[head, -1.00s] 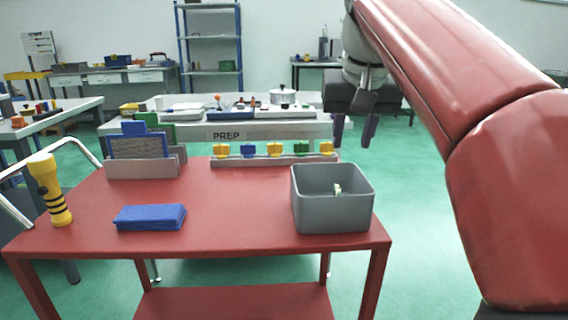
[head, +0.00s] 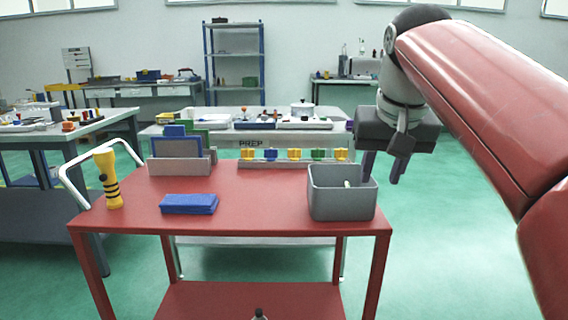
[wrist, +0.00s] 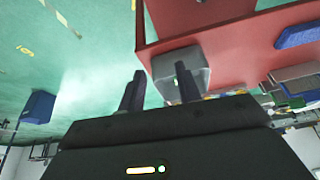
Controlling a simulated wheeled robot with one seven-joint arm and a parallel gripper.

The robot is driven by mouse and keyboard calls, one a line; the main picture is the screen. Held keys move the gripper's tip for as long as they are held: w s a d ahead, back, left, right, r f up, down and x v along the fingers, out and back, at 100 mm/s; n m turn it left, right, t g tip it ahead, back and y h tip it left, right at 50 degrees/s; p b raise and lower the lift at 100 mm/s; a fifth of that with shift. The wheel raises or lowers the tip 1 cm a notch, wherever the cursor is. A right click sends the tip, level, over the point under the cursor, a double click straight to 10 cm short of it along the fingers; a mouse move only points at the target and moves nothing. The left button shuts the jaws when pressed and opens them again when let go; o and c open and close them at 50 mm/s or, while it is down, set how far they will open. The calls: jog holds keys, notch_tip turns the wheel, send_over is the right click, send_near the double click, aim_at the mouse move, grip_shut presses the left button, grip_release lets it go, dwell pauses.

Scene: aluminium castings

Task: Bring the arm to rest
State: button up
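My gripper (head: 384,167) hangs at the end of my red arm, to the right of the grey bin and above the right edge of the red cart (head: 262,208). Its two dark fingers point down and stand apart with nothing between them. In the wrist view the fingers (wrist: 158,90) also show a gap, with green floor and the grey bin's (wrist: 197,62) edge beyond them. In the head view the grey bin (head: 340,206) stands on the cart's right side. A small pale and green item shows inside it.
On the cart are a yellow flashlight (head: 108,178), a blue cloth-like block (head: 188,204), a grey rack (head: 180,165) with upright panels, and a rail of coloured pieces (head: 292,158). The PREP table (head: 225,141) stands behind. Green floor (head: 450,240) is open to the right.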

jog(key=s+f, duration=0.8)
jog(key=f, duration=0.5)
jog(key=s+f+n+t, duration=0.1)
jog(key=s+f, duration=0.7)
jog(key=f, duration=0.4)
jog(key=shift+s+a+f, duration=0.15)
jog(key=shift+s+f, duration=0.2)
